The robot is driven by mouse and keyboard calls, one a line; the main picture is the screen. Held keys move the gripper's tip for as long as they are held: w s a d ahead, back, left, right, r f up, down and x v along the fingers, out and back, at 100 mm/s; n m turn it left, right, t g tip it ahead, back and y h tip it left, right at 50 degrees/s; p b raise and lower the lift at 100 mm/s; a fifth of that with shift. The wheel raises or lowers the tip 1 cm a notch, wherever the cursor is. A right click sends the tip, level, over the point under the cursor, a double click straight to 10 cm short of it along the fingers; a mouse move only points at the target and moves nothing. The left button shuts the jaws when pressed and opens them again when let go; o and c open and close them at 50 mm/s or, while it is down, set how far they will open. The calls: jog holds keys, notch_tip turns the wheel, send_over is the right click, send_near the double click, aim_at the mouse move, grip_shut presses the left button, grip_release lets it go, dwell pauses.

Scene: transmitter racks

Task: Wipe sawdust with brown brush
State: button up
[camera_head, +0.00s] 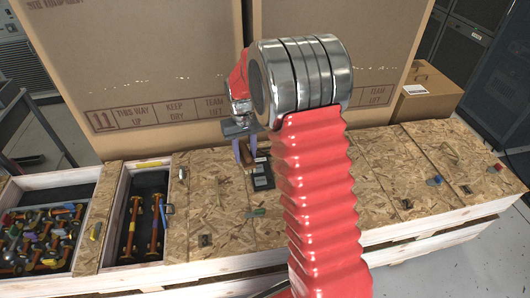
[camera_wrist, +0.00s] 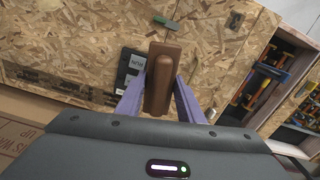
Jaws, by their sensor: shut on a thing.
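My gripper (camera_wrist: 160,102) has two purple fingers and is shut on a brown brush (camera_wrist: 160,75), one finger on each side of it. In the head view the gripper (camera_head: 245,152) is low over the chipboard crate top, partly behind my red arm, and the brush (camera_head: 247,160) shows small between the fingers. I cannot tell whether the bristles touch the board. A black and white item (camera_head: 262,177) lies on the board beside the brush; it also shows in the wrist view (camera_wrist: 130,65). I cannot make out sawdust apart from the speckled chipboard (camera_head: 210,190).
Large cardboard boxes (camera_head: 165,70) stand along the back of the crates. Open compartments at left hold tools (camera_head: 40,235) and long orange-handled tools (camera_head: 133,225). A small carton (camera_head: 428,95) sits at the right. Small latches (camera_head: 205,240) dot the chipboard lids. The lids right of my arm look mostly clear.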

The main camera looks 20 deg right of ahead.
jog(key=s+a+r, duration=0.2)
jog(key=a+r, duration=0.1)
jog(key=a, duration=0.4)
jog(key=shift+s+a+r+n, duration=0.3)
jog(key=shift+n, duration=0.1)
jog(key=shift+s, duration=0.15)
